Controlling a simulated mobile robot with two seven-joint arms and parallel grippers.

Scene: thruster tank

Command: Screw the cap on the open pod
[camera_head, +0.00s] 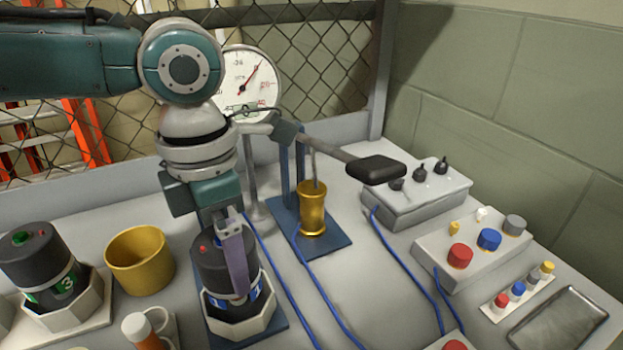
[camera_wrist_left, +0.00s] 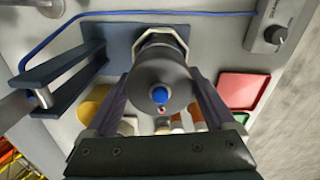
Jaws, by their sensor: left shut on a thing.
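A pod with a blue label (camera_head: 244,300) sits upright in a white octagonal holder (camera_head: 238,326). A dark grey round cap (camera_head: 212,262) is on top of it, with a small red mark. In the left wrist view the cap (camera_wrist_left: 160,75) shows a blue button in its middle. My left gripper (camera_head: 232,280) points down over it, with its two fingers on either side of the cap, shut on it; it also shows in the left wrist view (camera_wrist_left: 160,108). I cannot tell whether the cap is fully seated. My right gripper is out of view.
A dark pod with a green button and green label (camera_head: 42,268) stands in another holder at left. A yellow cup (camera_head: 140,262), an orange and white bottle (camera_head: 141,331), a gold cylinder (camera_head: 312,210), a black-handled lever (camera_head: 375,170) and control boxes (camera_head: 418,200) stand around.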

